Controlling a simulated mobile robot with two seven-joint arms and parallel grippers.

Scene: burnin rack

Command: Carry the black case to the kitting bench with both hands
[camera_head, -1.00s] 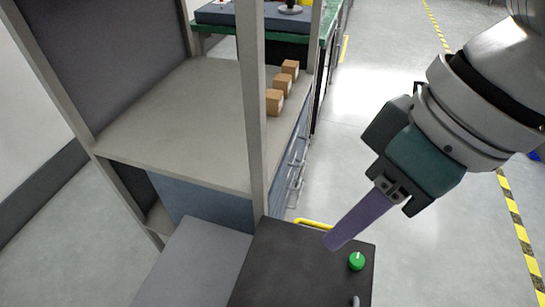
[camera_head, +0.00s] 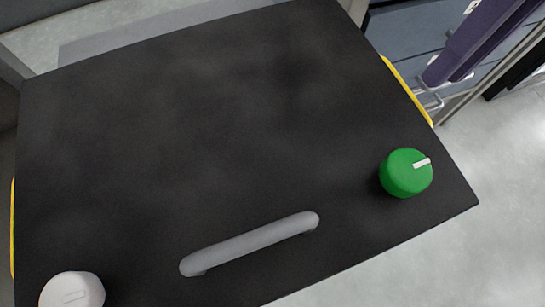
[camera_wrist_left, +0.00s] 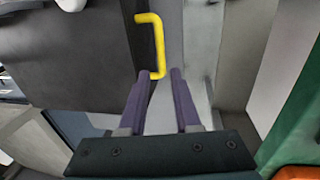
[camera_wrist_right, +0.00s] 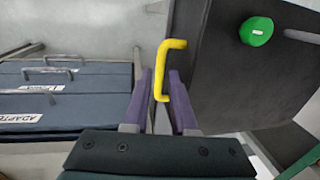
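The black case (camera_head: 200,130) fills most of the head view, with a green knob (camera_head: 406,173), a pale knob (camera_head: 72,290) and a grey bar handle (camera_head: 250,243) on its face. A yellow side handle (camera_head: 405,88) shows at its right edge and another (camera_head: 12,230) at its left edge. My left gripper (camera_wrist_left: 162,72) is open, its fingertips around the lower end of a yellow handle (camera_wrist_left: 157,40). My right gripper (camera_wrist_right: 160,73) is open, with the other yellow handle (camera_wrist_right: 172,44) reaching between its fingers; one purple finger shows at the head view's upper right (camera_head: 480,40). The bench is not identifiable.
Blue-grey drawers with wire pulls and labels (camera_wrist_right: 70,85) stand left in the right wrist view. Bare floor (camera_head: 500,180) shows right of the case in the head view. Green (camera_wrist_left: 300,115) and orange (camera_wrist_left: 295,172) surfaces lie right in the left wrist view.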

